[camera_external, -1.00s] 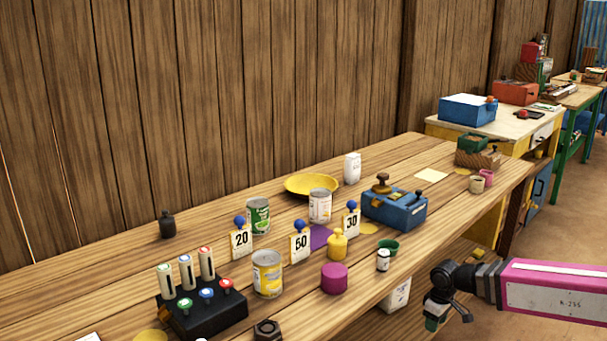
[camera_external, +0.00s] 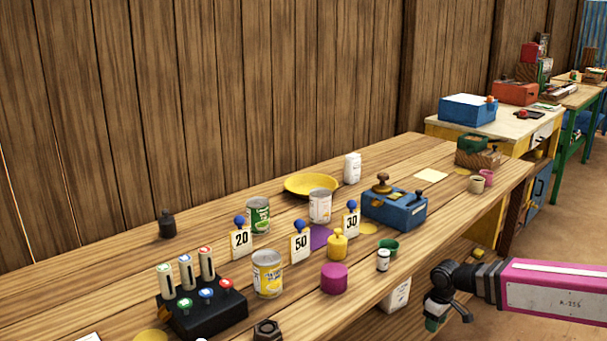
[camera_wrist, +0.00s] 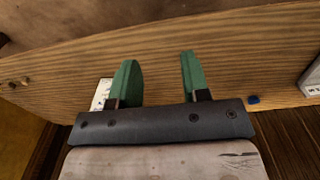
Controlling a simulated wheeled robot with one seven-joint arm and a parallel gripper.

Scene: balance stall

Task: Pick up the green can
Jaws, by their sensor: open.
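The green can (camera_external: 258,215) stands upright on the wooden bench, behind the card marked 20 (camera_external: 241,240), which hides part of its lower left side. My gripper (camera_wrist: 157,75) shows in the wrist view with two green fingers apart and nothing between them. It faces the edge of a wooden plank. In the external view my arm's end (camera_external: 440,305) is in front of the bench at the lower right, well away from the can. The can does not show in the wrist view.
A white can (camera_external: 320,206) stands right of the green can, and a yellow can (camera_external: 267,273) stands in front. A black marker holder (camera_external: 208,316), a yellow bottle (camera_external: 337,244), a magenta pot (camera_external: 334,278) and a blue box (camera_external: 394,209) crowd the bench. Its left rear is mostly clear.

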